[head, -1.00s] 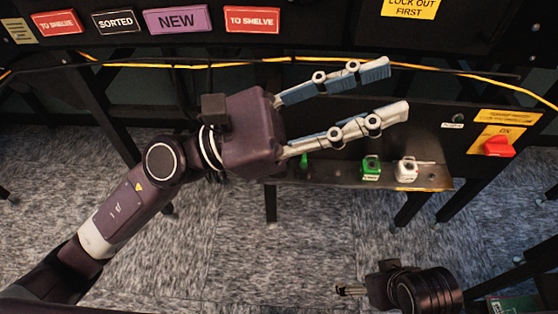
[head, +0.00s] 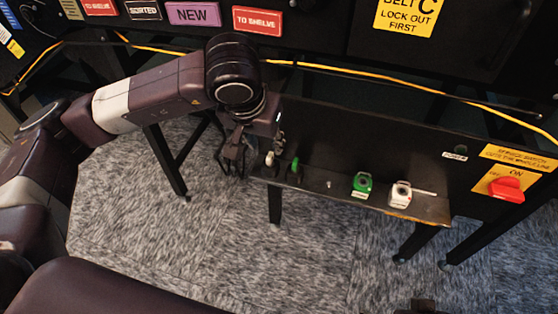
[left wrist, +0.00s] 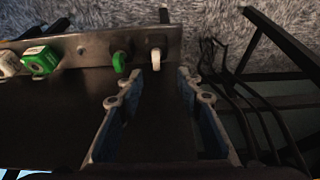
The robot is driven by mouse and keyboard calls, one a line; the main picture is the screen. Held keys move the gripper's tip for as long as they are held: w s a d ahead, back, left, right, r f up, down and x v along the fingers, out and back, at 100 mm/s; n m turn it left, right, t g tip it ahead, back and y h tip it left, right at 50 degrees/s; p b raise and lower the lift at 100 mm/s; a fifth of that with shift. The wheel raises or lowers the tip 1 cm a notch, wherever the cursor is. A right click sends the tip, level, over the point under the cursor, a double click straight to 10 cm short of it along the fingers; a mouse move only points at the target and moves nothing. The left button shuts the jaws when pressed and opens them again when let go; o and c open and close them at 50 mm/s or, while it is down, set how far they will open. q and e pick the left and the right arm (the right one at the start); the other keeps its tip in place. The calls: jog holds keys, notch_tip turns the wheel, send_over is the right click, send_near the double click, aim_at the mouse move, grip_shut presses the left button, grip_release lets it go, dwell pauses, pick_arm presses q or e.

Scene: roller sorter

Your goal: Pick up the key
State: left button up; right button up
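My left gripper (head: 262,148) points down at the left end of a narrow metal shelf (head: 335,195). In the left wrist view its fingers (left wrist: 160,75) are open and apart with nothing between them. A white key-like piece (left wrist: 155,58) stands at the shelf, just beyond and between the fingertips. It also shows in the head view (head: 270,158), close to the gripper. A green key-like piece (left wrist: 119,62) is beside it, also visible in the head view (head: 294,165). Their exact shapes are too small to tell. My right gripper is not clearly seen.
A green padlock (head: 362,184) and a white padlock (head: 400,193) sit farther right on the shelf. A red switch (head: 506,189) is on the dark panel at right. A yellow cable (head: 400,82) runs above. Dark cables and legs stand near the gripper's side.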

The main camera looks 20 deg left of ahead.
aim_at(270, 154)
pick_arm(q)
jog(key=x, duration=0.3)
jog(key=shift+s+d+f+b, duration=0.2)
jog(key=shift+f+b, duration=0.15)
jog(key=shift+f, duration=0.1)
jog(key=shift+x, duration=1)
jog(key=shift+w+d+f, duration=0.1)
jog(key=shift+w+f, duration=0.05)
jog(key=shift+f, duration=0.15)
pick_arm(e)
jog(key=w, duration=0.1)
jog(key=w+a+t, duration=0.1)
jog(key=w, duration=0.1)
jog(key=shift+w, duration=0.15)
pick_arm(q)
grip_shut()
